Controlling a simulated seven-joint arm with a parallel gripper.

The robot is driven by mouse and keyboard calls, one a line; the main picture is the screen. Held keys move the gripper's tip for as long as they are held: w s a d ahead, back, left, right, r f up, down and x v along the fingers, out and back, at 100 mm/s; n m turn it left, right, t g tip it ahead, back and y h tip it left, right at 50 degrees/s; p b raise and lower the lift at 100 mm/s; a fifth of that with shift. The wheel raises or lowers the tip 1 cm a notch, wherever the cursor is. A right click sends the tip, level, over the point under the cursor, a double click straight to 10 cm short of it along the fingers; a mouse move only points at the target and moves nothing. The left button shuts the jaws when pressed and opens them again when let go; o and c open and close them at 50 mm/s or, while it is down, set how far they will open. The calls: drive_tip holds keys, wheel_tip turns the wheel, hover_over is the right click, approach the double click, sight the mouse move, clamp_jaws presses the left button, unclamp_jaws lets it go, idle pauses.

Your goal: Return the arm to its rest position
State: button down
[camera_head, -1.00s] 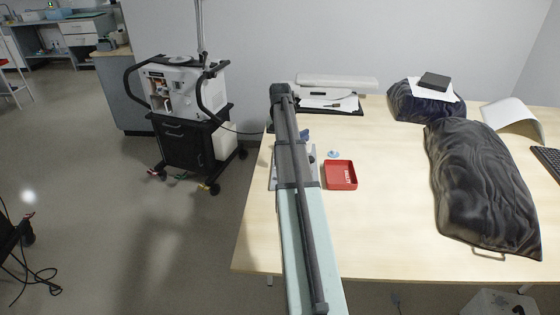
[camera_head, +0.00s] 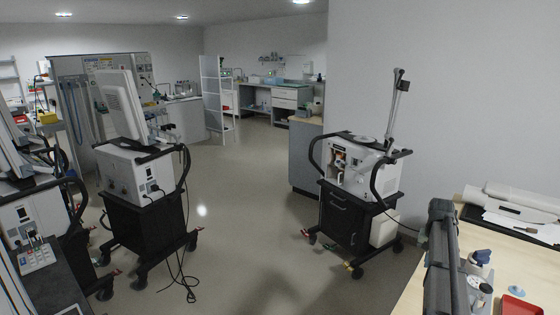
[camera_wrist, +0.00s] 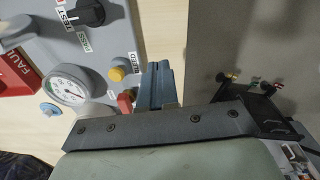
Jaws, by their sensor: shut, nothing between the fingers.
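My arm (camera_head: 441,262) shows at the lower right of the head view, reaching over the left part of the table. My gripper (camera_wrist: 158,70) shows in the wrist view with its two blue-grey fingers together and nothing between them. The fingers are above the table, beside a grey test panel (camera_wrist: 100,45) with a black knob (camera_wrist: 85,12), a round gauge (camera_wrist: 68,85) and a yellow button (camera_wrist: 117,74). A red part (camera_wrist: 126,103) is close to the fingers; I cannot tell whether they touch. In the head view my gripper cannot be made out.
A ventilator cart (camera_head: 350,225) stands left of the table. Another cart (camera_head: 145,225) with a monitor stands farther left. Open floor (camera_head: 235,230) lies between them.

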drive_tip(key=w+a+f+n, duration=0.1)
drive_tip(key=a+f+n, duration=0.1)
drive_tip(key=a+f, duration=0.6)
drive_tip(key=w+a+f+n, duration=0.15)
drive_tip(key=a+f, duration=0.35)
drive_tip(key=a, duration=0.5)
drive_tip(key=s+a+f+n, duration=0.1)
drive_tip(key=s+a+f, duration=0.5)
drive_tip(key=a+f, duration=0.35)
drive_tip(key=s+a+f, duration=0.5)
drive_tip(key=a+f, duration=0.3)
drive_tip(key=a, duration=0.2)
drive_tip(key=s+f+n+g, duration=0.1)
drive_tip(key=s+f, duration=0.4)
drive_tip(key=s, duration=0.7)
drive_tip(key=s+f+n+g, duration=0.1)
drive_tip(key=s+f+g, duration=0.2)
drive_tip(key=s, duration=1)
drive_tip(key=s+f+n+g, duration=0.1)
drive_tip(key=s+f+g, duration=0.2)
drive_tip(key=s+f, duration=0.4)
drive_tip(key=s, duration=0.5)
drive_tip(key=shift+s+a+y, duration=0.2)
drive_tip(key=shift+a+y, duration=0.1)
